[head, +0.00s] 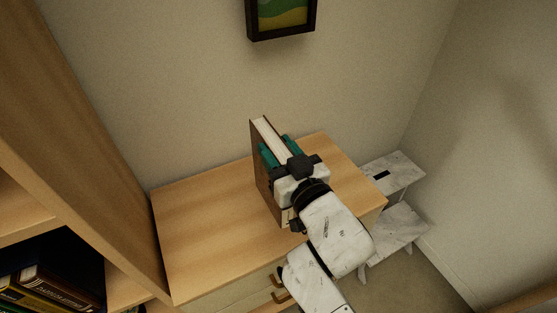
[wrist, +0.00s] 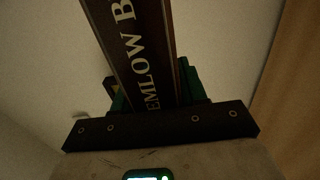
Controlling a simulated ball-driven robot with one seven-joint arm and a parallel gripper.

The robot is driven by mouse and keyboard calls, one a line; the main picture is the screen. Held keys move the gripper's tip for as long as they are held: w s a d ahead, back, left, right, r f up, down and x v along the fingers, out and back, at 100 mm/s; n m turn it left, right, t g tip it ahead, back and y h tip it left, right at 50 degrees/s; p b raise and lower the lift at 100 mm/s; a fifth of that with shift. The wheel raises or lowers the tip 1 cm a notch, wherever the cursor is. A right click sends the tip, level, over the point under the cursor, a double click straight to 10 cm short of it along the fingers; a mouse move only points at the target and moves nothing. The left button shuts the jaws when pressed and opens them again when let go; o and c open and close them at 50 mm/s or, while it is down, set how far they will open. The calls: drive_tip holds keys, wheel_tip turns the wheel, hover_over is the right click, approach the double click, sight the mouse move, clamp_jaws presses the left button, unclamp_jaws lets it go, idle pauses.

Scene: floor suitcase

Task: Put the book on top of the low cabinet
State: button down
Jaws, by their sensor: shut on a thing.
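The book (head: 262,170) is brown with pale pages and stands upright over the low cabinet (head: 205,222). My gripper (head: 279,154) is shut on the book, with its green-padded fingers on either side of it. In the wrist view the book's dark spine (wrist: 146,50) shows pale lettering, and the gripper (wrist: 155,95) holds it between the green pads. The low cabinet has a light wood top, bare around the book. I cannot tell whether the book's lower edge touches the top, as my gripper and wrist hide part of it.
A tall wooden bookshelf (head: 95,130) with dark books (head: 50,285) stands at the left. A white, scuffed step stool (head: 398,172) is right of the cabinet. A framed picture (head: 281,15) hangs on the wall behind. The left part of the cabinet top is clear.

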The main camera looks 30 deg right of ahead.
drive_tip(key=shift+w+d+f, duration=0.1)
drive_tip(key=shift+f, duration=1.45)
drive_tip(key=shift+f+b, duration=0.1)
drive_tip(key=shift+b, duration=0.2)
drive_tip(key=c, duration=0.6)
unclamp_jaws()
drive_tip(key=shift+f, duration=0.1)
drive_tip(key=s+b, duration=0.2)
drive_tip(key=s, duration=1)
drive_tip(key=shift+b, duration=0.3)
